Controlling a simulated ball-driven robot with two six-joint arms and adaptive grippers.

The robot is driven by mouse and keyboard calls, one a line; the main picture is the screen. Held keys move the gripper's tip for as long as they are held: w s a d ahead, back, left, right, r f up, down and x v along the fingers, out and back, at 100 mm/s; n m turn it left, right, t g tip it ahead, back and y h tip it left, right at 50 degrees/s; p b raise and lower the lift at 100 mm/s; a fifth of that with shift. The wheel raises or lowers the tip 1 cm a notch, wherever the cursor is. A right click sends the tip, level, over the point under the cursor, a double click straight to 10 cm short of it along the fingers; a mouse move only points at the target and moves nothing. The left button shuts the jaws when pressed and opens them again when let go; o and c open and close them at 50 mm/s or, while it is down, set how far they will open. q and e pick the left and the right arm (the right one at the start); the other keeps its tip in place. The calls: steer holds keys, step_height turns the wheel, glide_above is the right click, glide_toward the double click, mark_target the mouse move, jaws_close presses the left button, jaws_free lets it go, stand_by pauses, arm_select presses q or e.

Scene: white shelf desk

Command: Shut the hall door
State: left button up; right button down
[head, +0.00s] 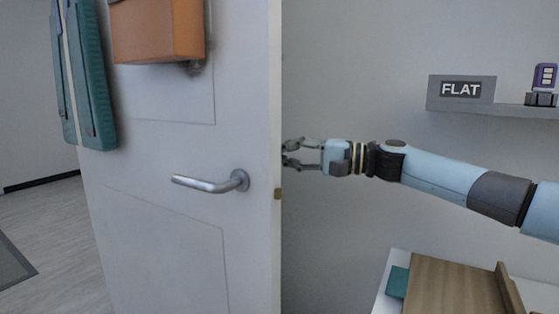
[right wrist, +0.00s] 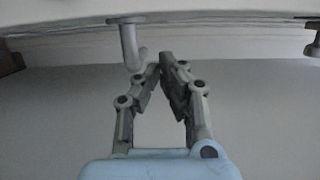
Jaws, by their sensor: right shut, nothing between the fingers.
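In the right wrist view my right gripper (right wrist: 161,68) is shut and empty. A lever handle (right wrist: 130,45) on a pale surface, apparently the door's far face, is close to the fingertips; contact cannot be told. My left gripper is out of view.
An orange box (head: 160,30) and teal hanging items (head: 92,75) are on the door. A grey wall shelf (head: 515,110) with a FLAT sign (head: 461,89) is at upper right. A desk with a wooden board (head: 450,288) is below my arm. Floor (head: 50,215) shows at left.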

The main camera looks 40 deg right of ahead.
steer(key=shift+s+a+r, duration=0.1)
steer(key=shift+s+a, duration=0.25)
steer(key=shift+a, duration=0.3)
steer(key=shift+s+a, duration=0.3)
steer(key=shift+a, duration=0.3)
